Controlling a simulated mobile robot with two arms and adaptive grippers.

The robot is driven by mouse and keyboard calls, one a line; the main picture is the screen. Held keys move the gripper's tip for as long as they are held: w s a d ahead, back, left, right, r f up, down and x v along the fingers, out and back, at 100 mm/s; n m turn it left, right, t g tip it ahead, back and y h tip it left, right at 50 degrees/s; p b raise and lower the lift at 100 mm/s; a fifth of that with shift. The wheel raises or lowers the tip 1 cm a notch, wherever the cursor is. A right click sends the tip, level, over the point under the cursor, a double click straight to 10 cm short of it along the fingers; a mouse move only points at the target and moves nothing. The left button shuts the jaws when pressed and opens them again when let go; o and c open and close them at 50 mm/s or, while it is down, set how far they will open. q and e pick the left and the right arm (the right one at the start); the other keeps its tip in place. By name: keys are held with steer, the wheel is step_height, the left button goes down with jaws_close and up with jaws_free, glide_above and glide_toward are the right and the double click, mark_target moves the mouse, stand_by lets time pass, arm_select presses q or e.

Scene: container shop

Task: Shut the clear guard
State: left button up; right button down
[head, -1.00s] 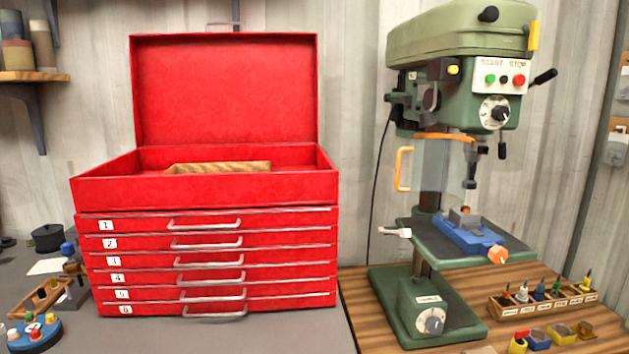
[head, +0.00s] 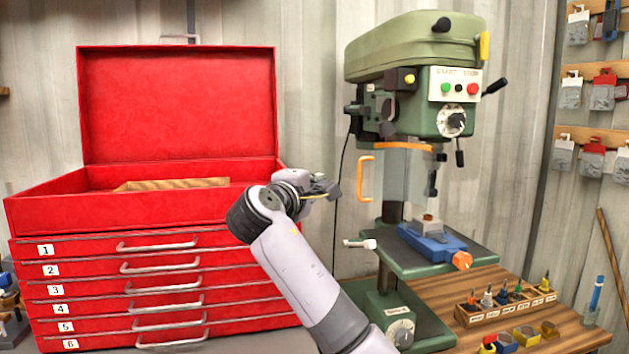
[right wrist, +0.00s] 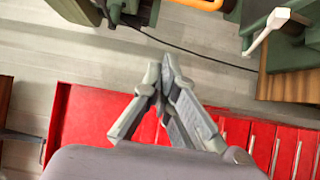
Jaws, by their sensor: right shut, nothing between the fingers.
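The clear guard (head: 390,178) is a see-through panel hanging from an orange rim (head: 403,146) under the head of the green drill press (head: 415,52). Its orange handle (head: 366,178) sticks out on the left side. The guard stands left of the chuck (head: 431,183). My right gripper (head: 335,190) is shut and empty, a little left of the handle and apart from it in the picture. In the right wrist view its fingers (right wrist: 162,72) are together. An orange piece (right wrist: 205,4) shows at that view's top edge. My left gripper is not in view.
A red tool chest (head: 176,110) with an open lid stands at left, partly behind my right arm. A white-ended lever (head: 358,243) sticks out from the press table, which bears a blue vise (head: 432,241). A bit rack (head: 505,305) stands on the wooden bench.

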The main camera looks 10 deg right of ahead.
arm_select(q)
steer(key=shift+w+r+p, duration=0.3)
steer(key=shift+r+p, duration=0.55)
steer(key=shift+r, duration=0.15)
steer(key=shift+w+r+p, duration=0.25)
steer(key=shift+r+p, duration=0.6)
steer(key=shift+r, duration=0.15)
arm_select(e)
steer(key=w+d, duration=0.2)
steer(key=d, duration=0.4)
steer(key=shift+w+d, duration=0.2)
steer(key=shift+w, duration=0.1)
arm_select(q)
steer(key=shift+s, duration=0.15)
